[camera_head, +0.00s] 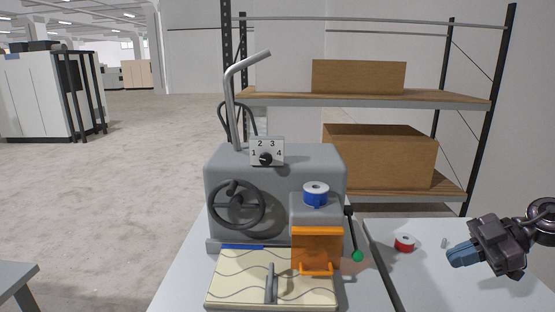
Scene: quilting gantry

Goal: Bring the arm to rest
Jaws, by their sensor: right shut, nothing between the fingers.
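My right gripper (460,257) comes in from the right edge, above the right part of the table. Its blue fingertips are shut with nothing between them and point left. A red spool (404,243) stands on the table to the left of the fingers, apart from them. The grey quilting machine (275,170) stands in the middle, with a handwheel (237,206), a numbered dial (266,157), a blue spool (316,194) on top and an orange guard (317,247) in front. My left gripper is not in view.
A cream quilted panel (235,282) lies at the machine's front. A dark bar (381,262) crosses the table. A small pale piece (444,242) lies near my right gripper. Shelves with boxes (380,160) stand behind.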

